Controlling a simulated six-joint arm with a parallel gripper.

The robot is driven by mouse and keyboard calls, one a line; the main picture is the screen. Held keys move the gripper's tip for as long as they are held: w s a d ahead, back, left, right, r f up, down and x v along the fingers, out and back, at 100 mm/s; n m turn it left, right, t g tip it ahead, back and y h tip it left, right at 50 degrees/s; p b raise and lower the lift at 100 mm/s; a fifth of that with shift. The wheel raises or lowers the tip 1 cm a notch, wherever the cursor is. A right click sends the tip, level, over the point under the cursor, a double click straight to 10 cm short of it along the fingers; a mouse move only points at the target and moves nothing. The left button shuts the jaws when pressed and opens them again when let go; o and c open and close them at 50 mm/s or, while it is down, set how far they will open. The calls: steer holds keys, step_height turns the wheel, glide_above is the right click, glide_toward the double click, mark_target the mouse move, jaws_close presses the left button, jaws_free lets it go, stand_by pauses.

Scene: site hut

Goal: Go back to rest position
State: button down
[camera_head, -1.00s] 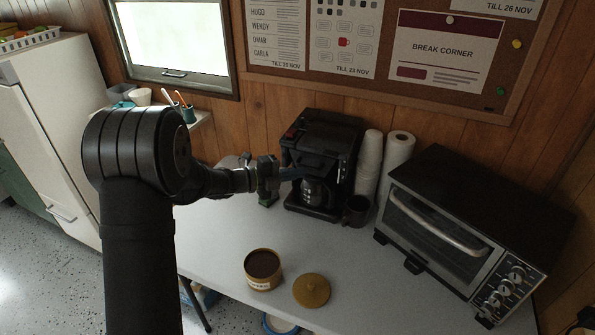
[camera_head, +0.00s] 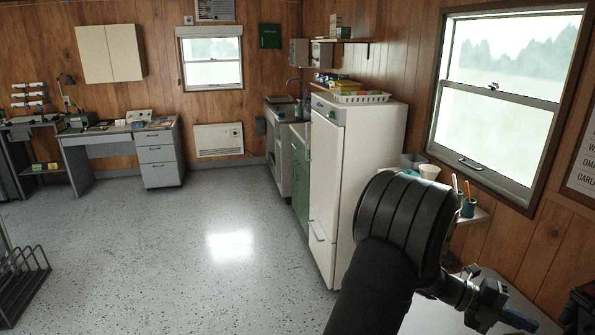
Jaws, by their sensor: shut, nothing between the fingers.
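My gripper (camera_head: 522,320) is at the lower right of the head view, at the end of my black arm. It is shut and empty, above the far left part of the white table (camera_head: 430,318). Only a small part of that table shows. The dark edge of the coffee maker (camera_head: 578,312) shows at the right border, to the right of my gripper. The rest of the table top is out of view.
A white fridge (camera_head: 345,190) stands left of my arm, with a basket (camera_head: 362,98) on top. A small shelf (camera_head: 478,216) with cups and a pen holder is under the window. A desk (camera_head: 120,140) stands at the far left. The speckled floor (camera_head: 170,240) is mostly clear; a black rack (camera_head: 22,285) stands at lower left.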

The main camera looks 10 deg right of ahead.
steer(key=w+d+x, duration=0.2)
steer(key=x, duration=1.1)
steer(key=c, duration=2.2)
jaws_free()
steer(key=shift+w+f, duration=0.1)
steer(key=shift+w, duration=0.05)
